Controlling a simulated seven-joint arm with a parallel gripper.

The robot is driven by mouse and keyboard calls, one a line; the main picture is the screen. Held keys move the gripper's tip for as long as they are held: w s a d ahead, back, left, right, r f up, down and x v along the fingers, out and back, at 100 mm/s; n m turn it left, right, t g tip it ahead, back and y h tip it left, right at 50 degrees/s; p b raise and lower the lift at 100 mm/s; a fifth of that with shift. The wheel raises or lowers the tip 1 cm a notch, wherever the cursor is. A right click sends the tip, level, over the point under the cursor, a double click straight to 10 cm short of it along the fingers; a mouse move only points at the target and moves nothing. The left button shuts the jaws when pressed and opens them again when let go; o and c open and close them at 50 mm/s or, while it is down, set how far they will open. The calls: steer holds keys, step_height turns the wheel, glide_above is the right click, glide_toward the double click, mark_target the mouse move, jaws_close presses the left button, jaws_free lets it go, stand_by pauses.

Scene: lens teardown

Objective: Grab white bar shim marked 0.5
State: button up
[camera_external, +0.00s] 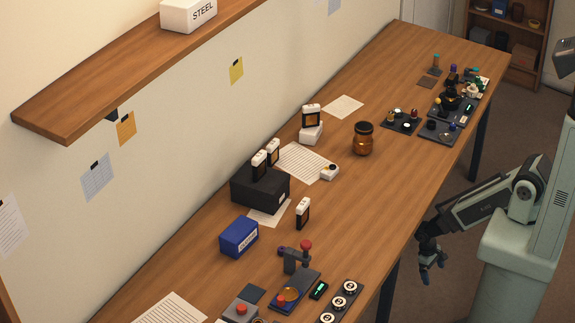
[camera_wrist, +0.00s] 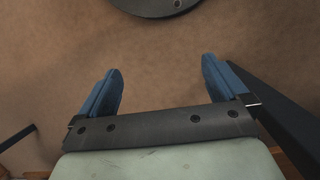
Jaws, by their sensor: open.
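Several small upright pieces with white tops and dark lower parts are in the external view. One (camera_external: 303,212) stands alone on the table in front of the black box. Two (camera_external: 259,164) (camera_external: 273,151) stand at the black box (camera_external: 261,189), and one (camera_external: 311,116) is on a white block (camera_external: 311,134) further back. Their markings are too small to read, so I cannot tell which is marked 0.5. My gripper (camera_external: 434,272) hangs beyond the table's right edge, away from all of them. In the wrist view its blue fingers (camera_wrist: 160,78) are apart with nothing between them.
A blue box (camera_external: 239,237), a red-knobbed press (camera_external: 296,262) and an amber jar (camera_external: 363,138) stand on the wooden table (camera_external: 395,80). Dark trays of small parts (camera_external: 440,131) fill the far end. A shelf (camera_external: 110,80) overhangs at the left. The table's middle right is clear.

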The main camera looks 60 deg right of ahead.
steer(key=s+a+r+n+g, duration=0.2)
steer(key=s+a+r+g, duration=0.1)
steer(key=s, duration=0.6)
steer(key=shift+a+r+n+y, duration=0.3)
steer(key=shift+a+r, duration=0.6)
steer(key=shift+a, duration=0.1)
steer(key=c, duration=0.9)
